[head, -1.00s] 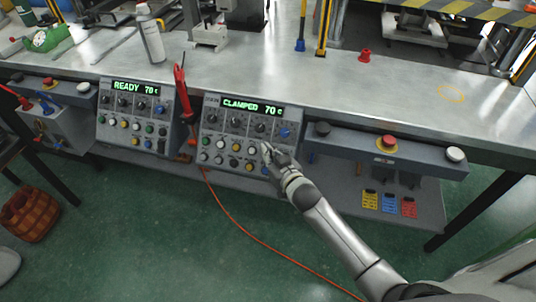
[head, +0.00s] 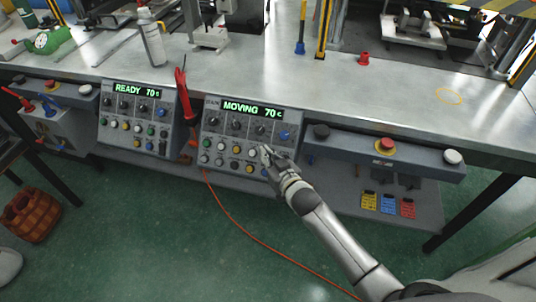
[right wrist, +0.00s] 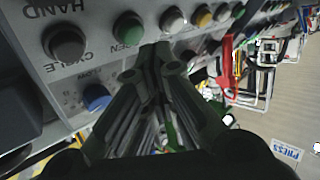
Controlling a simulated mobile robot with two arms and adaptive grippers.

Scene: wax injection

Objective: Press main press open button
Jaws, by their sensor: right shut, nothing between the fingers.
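The main press control panel (head: 213,122) stands under the table's front edge. Its green display (head: 252,109) reads MOVING 70 c. My right gripper (head: 265,153) is shut and empty, with its fingertips at the lower right button rows. In the right wrist view the closed fingertips (right wrist: 153,50) point at the panel face, just below a dark green button (right wrist: 128,28) with a partly hidden label ending in "EN". I cannot tell whether they touch it. My left gripper is not in view.
A second panel (head: 112,118) reading READY 70 c stands to the left. A red tool (head: 181,95) is between the panels. A grey bar with a red emergency button (head: 387,146) and a white button (head: 453,157) lies to the right. An orange cable (head: 240,231) crosses the floor.

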